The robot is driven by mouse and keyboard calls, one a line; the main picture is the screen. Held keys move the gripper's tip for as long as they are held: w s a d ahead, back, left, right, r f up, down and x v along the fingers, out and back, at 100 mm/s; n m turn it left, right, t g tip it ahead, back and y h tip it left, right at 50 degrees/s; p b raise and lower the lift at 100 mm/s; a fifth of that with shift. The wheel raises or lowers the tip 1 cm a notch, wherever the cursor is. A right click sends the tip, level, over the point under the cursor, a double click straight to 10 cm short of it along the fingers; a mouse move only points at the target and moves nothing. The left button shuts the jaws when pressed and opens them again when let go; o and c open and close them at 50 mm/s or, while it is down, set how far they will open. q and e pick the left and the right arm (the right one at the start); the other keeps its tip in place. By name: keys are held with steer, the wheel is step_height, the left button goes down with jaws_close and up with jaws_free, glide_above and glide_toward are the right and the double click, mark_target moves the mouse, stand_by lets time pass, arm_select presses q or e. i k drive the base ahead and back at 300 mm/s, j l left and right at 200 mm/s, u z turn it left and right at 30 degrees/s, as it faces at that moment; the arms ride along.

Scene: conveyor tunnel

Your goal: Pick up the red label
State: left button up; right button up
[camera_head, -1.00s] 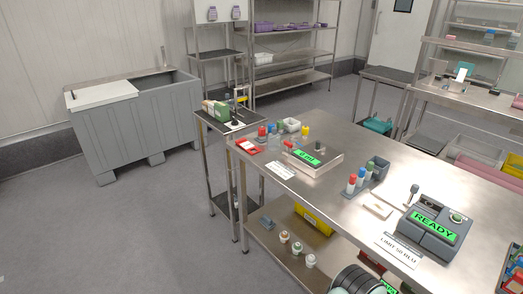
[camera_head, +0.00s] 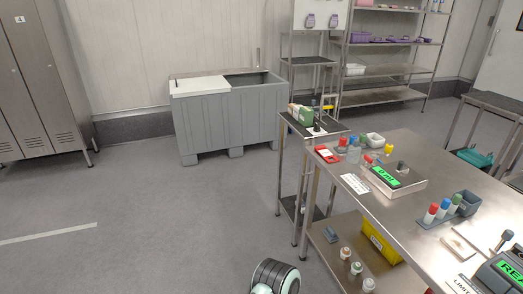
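Neither of my grippers shows in the head view. A dark ribbed part of my own arm shows at the bottom edge, well away from the red piece.
A grey bin (camera_head: 228,118) stands behind. Floor at left is clear.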

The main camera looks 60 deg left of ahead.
mark_target(322, 149)
steer(key=i+u, duration=0.1)
steer(key=u, duration=0.4)
steer(key=i+u, duration=0.15)
steer(key=u, duration=0.3)
steer(key=i+u, duration=0.1)
steer(key=u, duration=0.4)
steer(key=i+u, duration=0.25)
steer(key=i+j, duration=0.05)
steer(key=i, duration=0.05)
